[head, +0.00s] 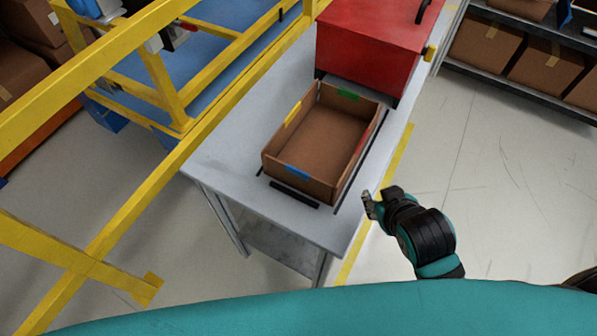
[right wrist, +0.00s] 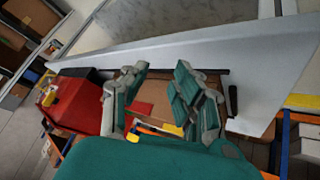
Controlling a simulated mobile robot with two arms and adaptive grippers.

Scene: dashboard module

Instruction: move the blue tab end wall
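An open brown cardboard box (head: 325,130) sits on the grey table in the head view. Its near end wall carries a blue tab (head: 297,171). A green tab (head: 348,95) marks the far wall, a yellow tab (head: 292,114) the left wall and a red tab (head: 360,145) the right wall. My right gripper (head: 371,204) is apart from the box, to the right of its near end by the table edge. In the right wrist view its fingers (right wrist: 158,100) are spread with a gap, the box showing behind them. My left gripper is not in view.
A red case (head: 365,45) stands on the table (head: 230,160) behind the box. Dark strips (head: 294,195) lie along the box's near and right sides. A yellow frame (head: 140,195) borders the left. Clear floor lies to the right, before shelves with cartons.

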